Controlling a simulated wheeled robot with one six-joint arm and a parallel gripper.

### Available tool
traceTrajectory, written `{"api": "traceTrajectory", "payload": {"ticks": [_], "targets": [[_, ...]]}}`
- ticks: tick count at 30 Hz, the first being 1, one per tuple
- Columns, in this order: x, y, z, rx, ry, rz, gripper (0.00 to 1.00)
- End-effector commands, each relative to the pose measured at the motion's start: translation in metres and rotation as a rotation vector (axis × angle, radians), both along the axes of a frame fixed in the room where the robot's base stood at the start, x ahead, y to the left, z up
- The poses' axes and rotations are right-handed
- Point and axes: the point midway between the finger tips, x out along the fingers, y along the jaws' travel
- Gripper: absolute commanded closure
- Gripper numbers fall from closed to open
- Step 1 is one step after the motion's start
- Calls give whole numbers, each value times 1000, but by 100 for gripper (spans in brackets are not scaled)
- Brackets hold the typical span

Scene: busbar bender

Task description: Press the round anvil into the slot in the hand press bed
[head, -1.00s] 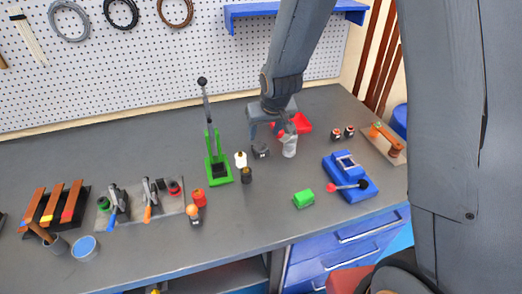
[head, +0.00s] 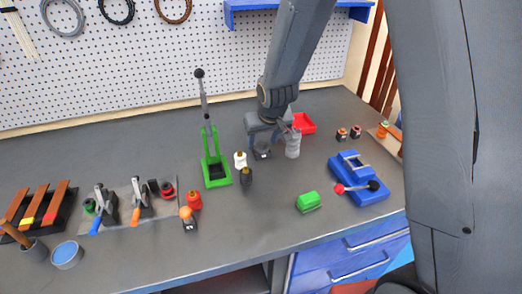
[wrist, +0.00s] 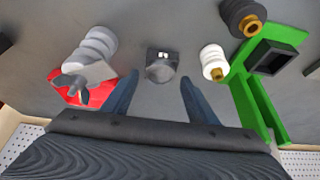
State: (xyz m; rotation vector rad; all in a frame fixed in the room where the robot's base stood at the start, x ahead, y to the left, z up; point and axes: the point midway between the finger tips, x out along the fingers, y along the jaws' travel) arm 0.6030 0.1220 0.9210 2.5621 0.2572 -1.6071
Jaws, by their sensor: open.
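The green hand press (head: 207,145) stands left of centre in the head view, its lever upright. Its bed has a dark square slot (head: 217,170), which also shows in the wrist view (wrist: 273,57). A small dark grey block with a rounded part (head: 263,154), which looks like the round anvil, sits on the bench right of the press. It also shows in the wrist view (wrist: 160,68). My gripper (head: 263,143) is open above it. In the wrist view, the block lies between and beyond the fingertips (wrist: 158,82), apart from both.
A grey insulator (head: 292,146) with a wing nut stands close right of my gripper, a red tray (head: 304,123) behind.

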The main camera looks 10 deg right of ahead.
Motion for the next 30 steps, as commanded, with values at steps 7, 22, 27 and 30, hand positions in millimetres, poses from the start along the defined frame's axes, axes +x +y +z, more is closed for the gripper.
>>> {"api": "traceTrajectory", "payload": {"ticks": [7,22,27,30], "targets": [[0,0,0,0,0,0,49],[0,0,3,0,-1,0,91],[0,0,7,1,-1,-1,91],[0,0,9,0,-1,0,91]]}}
